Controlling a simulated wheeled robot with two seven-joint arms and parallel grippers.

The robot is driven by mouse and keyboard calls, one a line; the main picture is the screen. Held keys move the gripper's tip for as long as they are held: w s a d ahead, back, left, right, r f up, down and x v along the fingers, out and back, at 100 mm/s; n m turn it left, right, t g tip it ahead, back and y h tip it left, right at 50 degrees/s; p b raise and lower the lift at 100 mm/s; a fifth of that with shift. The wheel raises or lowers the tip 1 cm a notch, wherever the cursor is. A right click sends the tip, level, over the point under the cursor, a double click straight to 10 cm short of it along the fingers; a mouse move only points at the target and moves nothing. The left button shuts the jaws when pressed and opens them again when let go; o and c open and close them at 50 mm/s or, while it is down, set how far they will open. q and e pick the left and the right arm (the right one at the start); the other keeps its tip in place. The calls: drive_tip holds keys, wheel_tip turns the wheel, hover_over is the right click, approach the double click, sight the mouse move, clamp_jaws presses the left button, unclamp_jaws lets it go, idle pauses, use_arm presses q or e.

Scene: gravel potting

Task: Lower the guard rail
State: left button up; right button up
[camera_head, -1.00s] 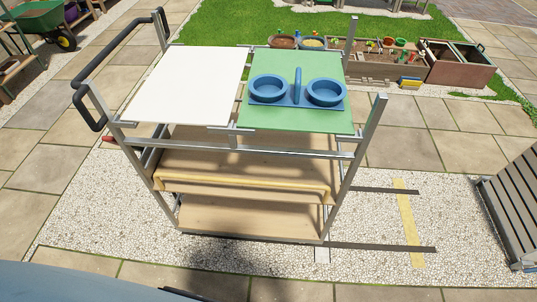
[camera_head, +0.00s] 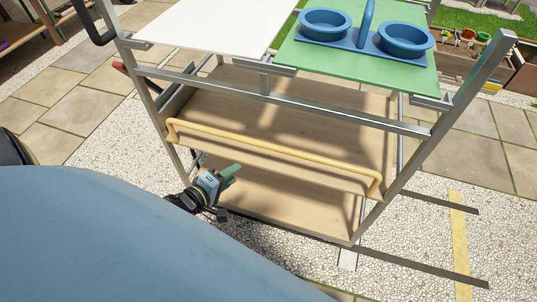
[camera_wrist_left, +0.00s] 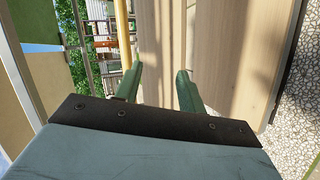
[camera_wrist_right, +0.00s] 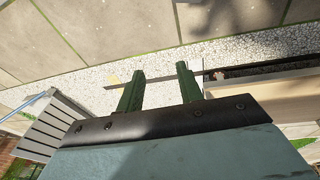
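The yellow guard rail (camera_head: 275,147) runs across the front of the cart at the middle shelf, with bent ends. It also shows in the left wrist view (camera_wrist_left: 123,35), upper left, beside the left finger. My left gripper (camera_head: 232,175) is in front of the cart, below the rail and left of its middle. Its green fingers (camera_wrist_left: 160,72) are apart with nothing between them, and the rail lies outside them. My right gripper (camera_wrist_right: 160,70) shows only in its wrist view, fingers apart and empty, over gravel near the cart's wooden shelf.
The cart has a white top panel (camera_head: 205,22), a green panel (camera_head: 305,55) with blue bowls (camera_head: 326,23), metal posts (camera_head: 440,135) and a wooden lower shelf (camera_head: 290,205). Gravel (camera_head: 300,262) surrounds its base. A slatted grey bench (camera_wrist_right: 48,130) shows in the right wrist view.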

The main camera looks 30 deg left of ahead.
sight(263, 147)
use_arm(q)
drive_tip(key=w+d+b, duration=0.1)
drive_tip(key=w+b, duration=0.1)
drive_tip(key=w, duration=0.2)
drive_tip(key=w+d+r+n+t+b, duration=0.1)
drive_tip(key=w+b, duration=0.1)
drive_tip(key=w, duration=0.2)
drive_tip(key=w+d+r+n+h+b, duration=0.1)
drive_tip(key=w, duration=0.4)
drive_tip(key=shift+d+t+b, duration=0.1)
drive_tip(key=shift+t+b, duration=0.2)
drive_tip(key=shift+b, duration=0.1)
drive_tip(key=shift+w+d, duration=0.15)
drive_tip(key=shift+w, duration=0.55)
use_arm(e)
drive_tip(key=w+a+r, duration=0.1)
drive_tip(key=a+r, duration=0.1)
drive_tip(key=r, duration=0.3)
drive_tip(key=w+a+r+t, duration=0.1)
drive_tip(key=w+a+r, duration=0.1)
drive_tip(key=r, duration=0.4)
drive_tip(key=shift+w+a+y, duration=0.15)
drive_tip(key=shift+a+y, duration=0.15)
drive_tip(key=shift+a, duration=0.15)
use_arm(q)
clamp_jaws()
